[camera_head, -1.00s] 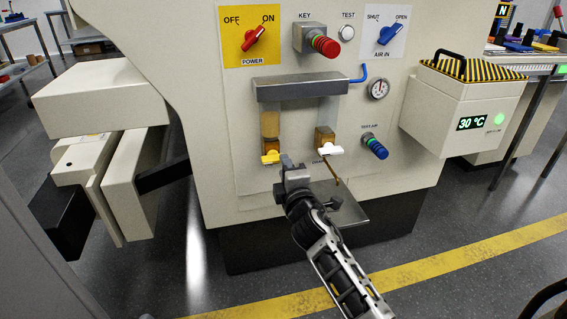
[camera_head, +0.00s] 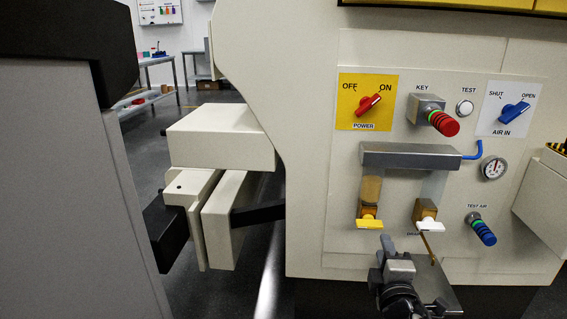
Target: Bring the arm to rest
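My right gripper (camera_head: 389,256) shows at the bottom, right of the middle, in the head view, with part of my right arm below it. It is in front of the machine panel, below the yellow-handled valve (camera_head: 369,222) and the white-handled valve (camera_head: 430,226). I see nothing held in it, but its fingers are too small and overlapped to tell whether they are open or shut. It appears apart from both valve handles. My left gripper is out of view.
The panel carries a red power switch (camera_head: 369,104), a key knob (camera_head: 443,123), a blue air switch (camera_head: 514,112), a gauge (camera_head: 493,167) and a blue test-air knob (camera_head: 481,229). A metal tray (camera_head: 440,287) juts out beside my gripper. A grey cabinet (camera_head: 70,190) stands at left.

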